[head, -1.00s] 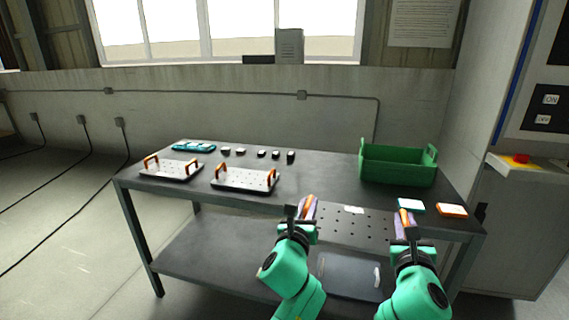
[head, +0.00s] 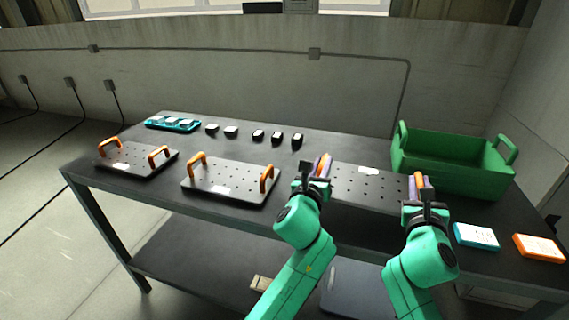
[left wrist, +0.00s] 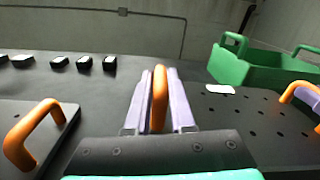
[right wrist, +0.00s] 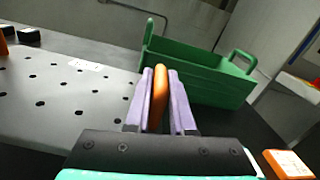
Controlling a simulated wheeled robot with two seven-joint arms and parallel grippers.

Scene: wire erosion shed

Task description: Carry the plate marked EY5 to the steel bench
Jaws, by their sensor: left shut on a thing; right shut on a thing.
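A dark perforated plate (head: 362,186) with an orange handle at each end is between my two grippers in the head view. Its white label is too small to read, so I cannot confirm EY5. My left gripper (head: 322,168) is shut on the plate's left handle (left wrist: 159,100). My right gripper (head: 419,184) is shut on its right handle (right wrist: 159,98). The plate is over the front right part of the dark-topped steel bench (head: 330,222); I cannot tell whether it touches the top.
Two similar handled plates (head: 232,180) (head: 136,158) lie on the bench's left half. A green crate (head: 450,168) stands just behind the plate's right end. A teal block (head: 476,236) and an orange block (head: 540,247) lie at right. Several small dark blocks (head: 277,138) and a teal tray (head: 173,124) are behind.

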